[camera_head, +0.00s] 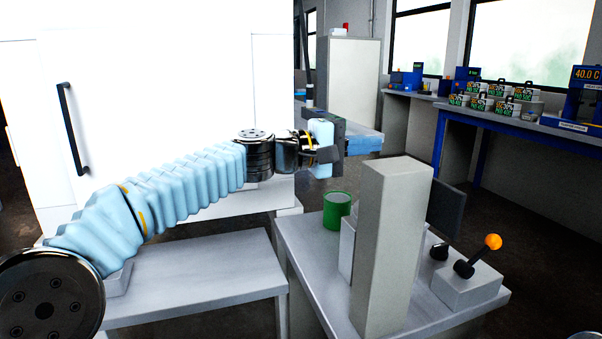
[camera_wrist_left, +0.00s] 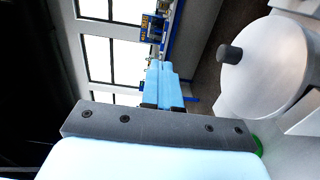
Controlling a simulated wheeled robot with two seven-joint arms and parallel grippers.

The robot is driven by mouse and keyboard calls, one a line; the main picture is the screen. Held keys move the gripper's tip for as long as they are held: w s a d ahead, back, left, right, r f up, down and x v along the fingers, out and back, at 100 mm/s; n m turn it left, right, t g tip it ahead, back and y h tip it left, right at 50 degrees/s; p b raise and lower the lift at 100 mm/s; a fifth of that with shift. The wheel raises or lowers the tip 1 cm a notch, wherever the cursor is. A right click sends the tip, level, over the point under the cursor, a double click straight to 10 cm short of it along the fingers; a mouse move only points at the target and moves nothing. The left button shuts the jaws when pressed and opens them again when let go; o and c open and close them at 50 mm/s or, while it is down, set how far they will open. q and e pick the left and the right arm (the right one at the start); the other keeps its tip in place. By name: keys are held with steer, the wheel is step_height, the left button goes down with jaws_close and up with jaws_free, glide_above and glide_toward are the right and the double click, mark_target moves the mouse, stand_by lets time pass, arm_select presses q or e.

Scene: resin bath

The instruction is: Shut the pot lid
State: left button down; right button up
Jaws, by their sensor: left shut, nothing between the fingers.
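My left gripper (camera_head: 377,144) reaches in from the left, above and behind the green can. Its blue fingers also show in the left wrist view (camera_wrist_left: 160,72), closed together with nothing between them. A round pale grey lid (camera_wrist_left: 265,75) with a dark knob (camera_wrist_left: 230,54) shows at the right of the left wrist view, apart from the fingers. The lid cannot be made out in the head view, where the tall grey column (camera_head: 390,240) blocks part of the bench. The pot under it is not clearly seen, and I cannot tell the lid's angle. My right gripper is not in view.
A green can (camera_head: 337,209) stands on the grey bench (camera_head: 305,262) left of the column. A lever box (camera_head: 468,288) with an orange-balled lever stands right of it. A dark panel (camera_head: 446,207) rises behind the column. A lower grey table (camera_head: 190,275) lies beneath my arm.

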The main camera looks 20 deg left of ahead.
arm_select(q)
steer(key=shift+f+x, duration=0.15)
steer(key=shift+x, duration=0.6)
steer(key=shift+f+x, duration=0.15)
steer(key=shift+x, duration=0.6)
